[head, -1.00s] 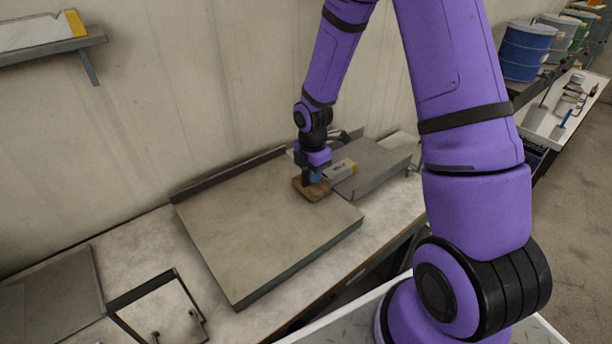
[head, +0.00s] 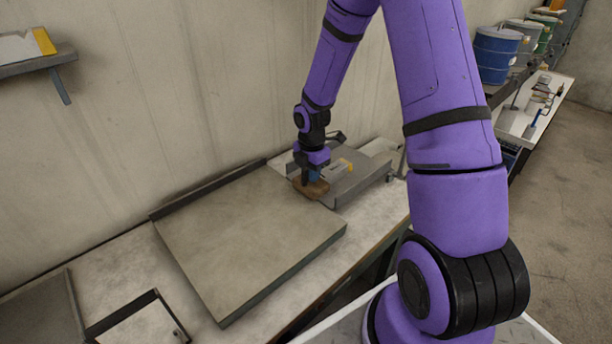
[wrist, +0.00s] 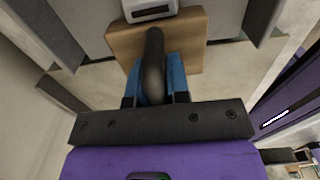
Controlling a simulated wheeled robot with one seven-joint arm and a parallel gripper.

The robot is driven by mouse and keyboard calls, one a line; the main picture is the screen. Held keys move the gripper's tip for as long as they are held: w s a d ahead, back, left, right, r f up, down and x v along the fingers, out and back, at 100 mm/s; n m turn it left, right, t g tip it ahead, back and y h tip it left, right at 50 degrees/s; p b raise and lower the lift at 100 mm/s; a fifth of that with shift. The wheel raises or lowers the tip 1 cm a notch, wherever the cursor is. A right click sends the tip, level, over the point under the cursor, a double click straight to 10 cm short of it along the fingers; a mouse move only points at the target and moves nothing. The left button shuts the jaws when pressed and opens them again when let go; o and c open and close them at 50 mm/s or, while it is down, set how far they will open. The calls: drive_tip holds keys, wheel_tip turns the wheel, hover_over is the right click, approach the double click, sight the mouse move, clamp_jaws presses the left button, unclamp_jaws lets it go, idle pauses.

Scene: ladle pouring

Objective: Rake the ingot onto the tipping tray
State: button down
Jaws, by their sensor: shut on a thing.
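My gripper (head: 313,174) is shut on the dark upright handle of a wooden block-shaped rake (head: 308,189). The wrist view shows the handle (wrist: 153,65) between my blue fingers and the flat wooden head (wrist: 190,50) below. The rake is at the seam between slab and tray.
A large flat slab (head: 245,235) with a raised back rail lies left of the tray and is clear. A wall shelf (head: 40,66) holds a pale, yellow-ended thing. Drums (head: 497,53) stand at the far right. A framed tray (head: 140,325) lies front left.

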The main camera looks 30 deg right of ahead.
sight(321, 176)
drive_tip(key=shift+w+d, duration=0.2)
drive_tip(key=shift+d, duration=0.85)
drive_tip(key=shift+w+d, duration=0.15)
drive_tip(key=shift+d, duration=0.85)
drive_tip(key=shift+s+a, duration=0.15)
drive_tip(key=shift+a, duration=0.8)
drive_tip(key=shift+s+a+r, duration=0.1)
drive_tip(key=shift+a+r, duration=0.05)
drive_tip(key=shift+r, duration=1)
drive_tip(key=shift+w+a+r, duration=0.1)
drive_tip(key=shift+a+r, duration=0.1)
drive_tip(key=shift+r, duration=1)
drive_tip(key=shift+s+a+r, duration=0.1)
drive_tip(key=shift+a+r, duration=0.05)
drive_tip(key=shift+r, duration=1)
